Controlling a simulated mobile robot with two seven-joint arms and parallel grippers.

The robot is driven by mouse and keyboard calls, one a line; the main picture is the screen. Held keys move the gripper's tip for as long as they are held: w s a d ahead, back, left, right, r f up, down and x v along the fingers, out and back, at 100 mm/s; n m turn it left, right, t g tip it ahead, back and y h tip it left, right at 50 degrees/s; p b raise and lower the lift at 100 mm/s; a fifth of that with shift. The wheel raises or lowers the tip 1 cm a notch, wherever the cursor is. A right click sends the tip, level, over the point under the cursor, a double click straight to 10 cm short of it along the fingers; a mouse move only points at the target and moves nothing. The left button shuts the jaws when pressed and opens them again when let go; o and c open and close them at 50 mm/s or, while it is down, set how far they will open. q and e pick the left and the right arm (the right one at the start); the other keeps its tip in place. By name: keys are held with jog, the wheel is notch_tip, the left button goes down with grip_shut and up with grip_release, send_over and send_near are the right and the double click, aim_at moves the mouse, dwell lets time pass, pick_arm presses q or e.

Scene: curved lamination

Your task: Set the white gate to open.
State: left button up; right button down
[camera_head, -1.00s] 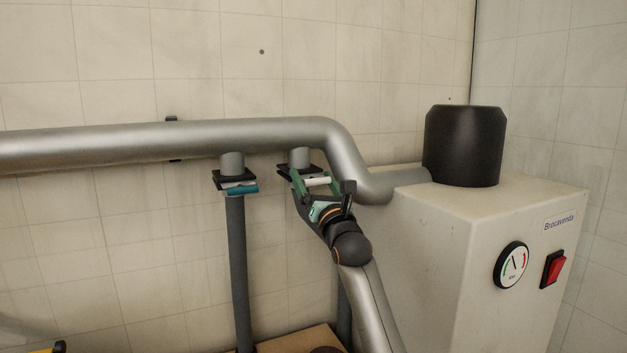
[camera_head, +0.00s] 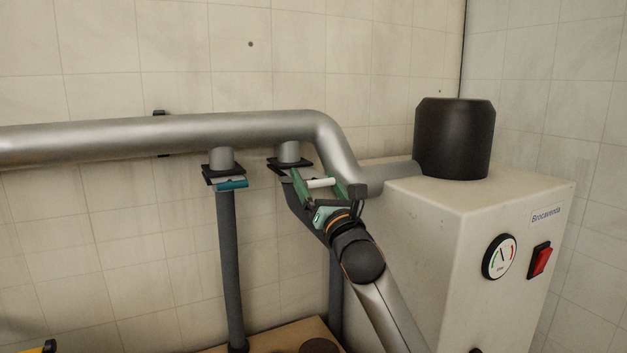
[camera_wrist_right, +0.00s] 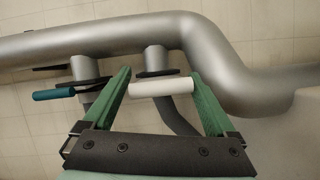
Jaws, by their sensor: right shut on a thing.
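The white gate shows as a white bar handle (camera_head: 320,183) below and to the right of the right-hand pipe stub (camera_head: 289,152) with its dark flange. My right gripper (camera_head: 322,186) is shut on the white handle, one green finger at each end of it. In the right wrist view the white handle (camera_wrist_right: 161,88) lies crosswise between the fingertips (camera_wrist_right: 160,84). The gate's plate is mostly hidden by the finger. A teal-handled gate (camera_head: 232,184) sits close under the left stub. My left gripper is out of view.
A thick grey pipe (camera_head: 150,135) runs above the gates and bends down to a pale machine (camera_head: 420,235) with a black cap (camera_head: 455,140), a dial (camera_head: 499,257) and a red switch (camera_head: 540,260). A grey hose (camera_head: 230,265) hangs below the teal gate.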

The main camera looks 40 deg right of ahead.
jog(key=shift+c, duration=0.4)
grip_release()
jog(key=shift+f, duration=0.1)
jog(key=shift+o, duration=0.4)
jog(key=shift+s, duration=0.3)
jog(key=shift+s+a+f, duration=0.1)
jog(key=shift+s+a, duration=0.05)
jog(key=b+v, duration=0.3)
jog(key=v, duration=0.9)
jog(key=shift+s, duration=0.1)
